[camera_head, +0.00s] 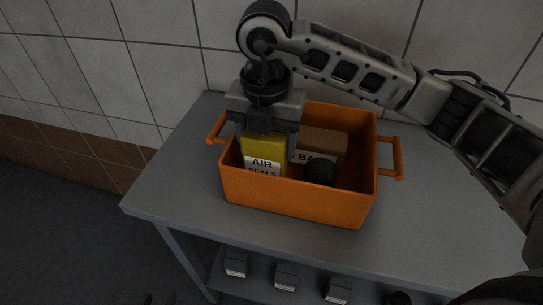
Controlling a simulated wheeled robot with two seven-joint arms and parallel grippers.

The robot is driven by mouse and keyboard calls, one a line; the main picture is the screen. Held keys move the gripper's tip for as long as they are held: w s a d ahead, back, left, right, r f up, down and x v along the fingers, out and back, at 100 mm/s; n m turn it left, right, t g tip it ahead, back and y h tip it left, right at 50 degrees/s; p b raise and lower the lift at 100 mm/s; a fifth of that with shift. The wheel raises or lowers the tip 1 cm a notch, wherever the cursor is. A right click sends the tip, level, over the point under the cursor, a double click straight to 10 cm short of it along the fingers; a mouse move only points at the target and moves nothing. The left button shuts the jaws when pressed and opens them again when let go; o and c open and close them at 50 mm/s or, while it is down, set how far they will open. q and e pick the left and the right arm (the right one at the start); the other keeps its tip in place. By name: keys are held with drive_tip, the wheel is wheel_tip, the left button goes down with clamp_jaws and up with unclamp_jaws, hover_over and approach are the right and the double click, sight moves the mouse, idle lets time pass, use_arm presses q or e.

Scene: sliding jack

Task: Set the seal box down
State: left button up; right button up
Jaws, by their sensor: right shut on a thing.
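The seal box (263,148) is yellow with a white label reading "AIR SEALS". It is upright inside the left part of the orange crate (296,203), with its lower part hidden by the crate's front wall. My right gripper (266,135) points down from above and is shut on the upper part of the seal box. I cannot tell whether the box's bottom touches the crate floor. My left gripper is not in view.
In the crate, a brown box (324,140) with a partly hidden label stands right of the seal box, and a dark round thing (321,171) lies before it. The grey table (440,225) is clear around the crate. Several small boxes (286,276) sit on the lower shelf.

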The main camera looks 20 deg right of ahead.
sight(267, 161)
drive_tip(key=shift+w+f, duration=0.1)
drive_tip(key=shift+f, duration=2.15)
drive_tip(key=shift+f, duration=0.2)
drive_tip(key=o, duration=1.1)
drive_tip(key=shift+c, duration=0.2)
wheel_tip(267, 161, up, 12)
drive_tip(key=shift+r, duration=0.25)
